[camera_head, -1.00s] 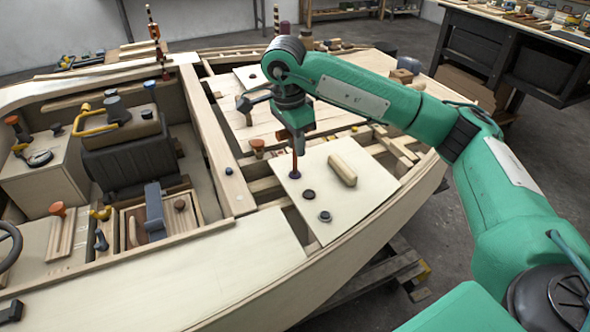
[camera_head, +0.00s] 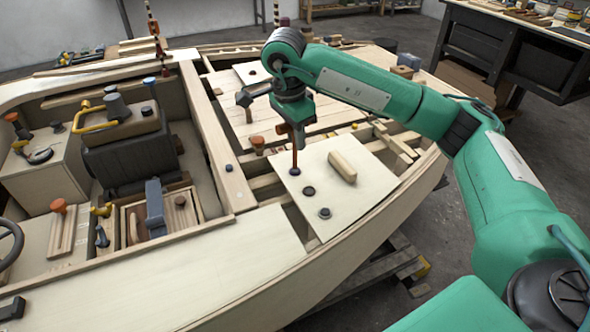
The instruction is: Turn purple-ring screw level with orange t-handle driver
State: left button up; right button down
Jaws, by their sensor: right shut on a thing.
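My right gripper (camera_head: 297,124) points down over the pale panel (camera_head: 338,205) on the boat's deck. It is shut on the orange t-handle driver (camera_head: 295,158); the gripper hides most of the driver's handle. The driver stands nearly upright, and its tip meets the purple-ring screw (camera_head: 295,171) near the panel's upper left corner. The screw's head is too small and covered to tell how high it sits. My left gripper is not in view.
Two dark round fittings, one nearer (camera_head: 324,212) and one farther (camera_head: 309,191), sit on the panel. A wooden block (camera_head: 342,167) lies to the right of the driver. An orange-topped peg (camera_head: 257,144) stands to the left. Open gaps between beams border the panel.

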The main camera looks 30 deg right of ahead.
jog(key=n+b, duration=0.1)
jog(key=n, duration=0.4)
jog(key=shift+f+n+t+b, duration=0.1)
jog(key=shift+n+t+b, duration=0.2)
jog(key=shift+n+t, duration=0.1)
jog(key=n+b, duration=0.1)
jog(key=n, duration=0.4)
jog(key=shift+y, duration=0.4)
jog(key=n, duration=0.3)
jog(key=n+b, duration=0.1)
jog(key=n, duration=0.1)
jog(key=shift+a+n+t+y, duration=0.1)
jog(key=shift+n+t+y, duration=0.2)
jog(key=shift+n, duration=0.1)
jog(key=n, duration=0.5)
jog(key=shift+w+y, duration=0.1)
jog(key=shift+y, duration=0.2)
jog(key=shift+b, duration=0.35)
